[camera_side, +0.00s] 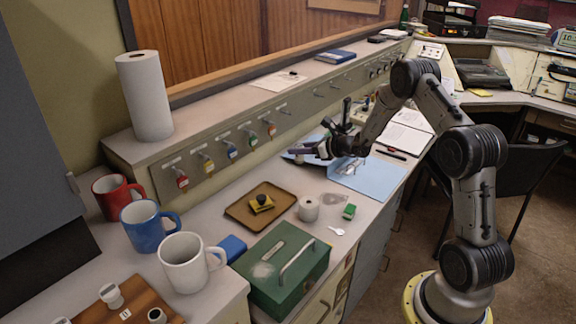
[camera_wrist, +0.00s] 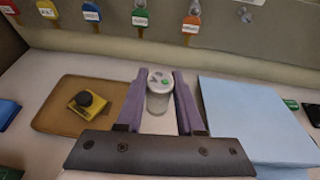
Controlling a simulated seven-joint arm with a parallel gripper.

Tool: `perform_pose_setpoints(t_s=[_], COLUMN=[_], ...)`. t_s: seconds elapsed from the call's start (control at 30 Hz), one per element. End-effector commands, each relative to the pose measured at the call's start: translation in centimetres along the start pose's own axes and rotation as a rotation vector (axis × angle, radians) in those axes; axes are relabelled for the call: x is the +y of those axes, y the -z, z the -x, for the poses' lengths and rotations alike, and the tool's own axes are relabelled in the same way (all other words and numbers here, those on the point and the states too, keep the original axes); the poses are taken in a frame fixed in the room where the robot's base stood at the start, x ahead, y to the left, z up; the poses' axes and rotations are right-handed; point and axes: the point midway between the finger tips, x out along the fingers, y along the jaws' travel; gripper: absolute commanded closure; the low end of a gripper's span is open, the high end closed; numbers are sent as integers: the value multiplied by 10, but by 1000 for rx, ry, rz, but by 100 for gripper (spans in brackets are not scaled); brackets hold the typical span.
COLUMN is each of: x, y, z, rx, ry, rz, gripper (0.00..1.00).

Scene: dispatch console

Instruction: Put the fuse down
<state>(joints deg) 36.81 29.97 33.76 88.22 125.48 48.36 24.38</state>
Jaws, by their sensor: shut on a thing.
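My gripper (camera_wrist: 160,76) is shut on the fuse (camera_wrist: 158,101), a pale grey-white cylinder with green marks on its top, held upright between the two purple-grey fingers in the wrist view. In the side view my gripper (camera_side: 318,149) is over the back of the counter, by the blue folder (camera_side: 378,177). The fuse cannot be made out clearly there. In the wrist view the brown tray (camera_wrist: 62,125) is left of the fingers and the blue folder (camera_wrist: 250,120) is right of them.
A yellow-and-black piece (camera_side: 261,203) sits on the tray. A white roll (camera_side: 308,208), a small green block (camera_side: 349,211) and a green metal box (camera_side: 283,270) stand nearer the front. Mugs (camera_side: 186,262) stand at left. Key tags (camera_side: 232,153) hang along the back panel.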

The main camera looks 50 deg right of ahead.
Motion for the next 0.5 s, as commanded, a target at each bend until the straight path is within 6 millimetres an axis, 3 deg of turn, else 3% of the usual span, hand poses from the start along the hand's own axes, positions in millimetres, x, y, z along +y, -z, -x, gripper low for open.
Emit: perform_pose_setpoints(t_s=[0.13,0.3,0.5], x=[-14,-24,-33], y=[3,21,33], z=[-30,-58,-80], rx=[-1,1,-2], ry=[-1,-1,-1], rz=[2,0,1], gripper=[100,100,100])
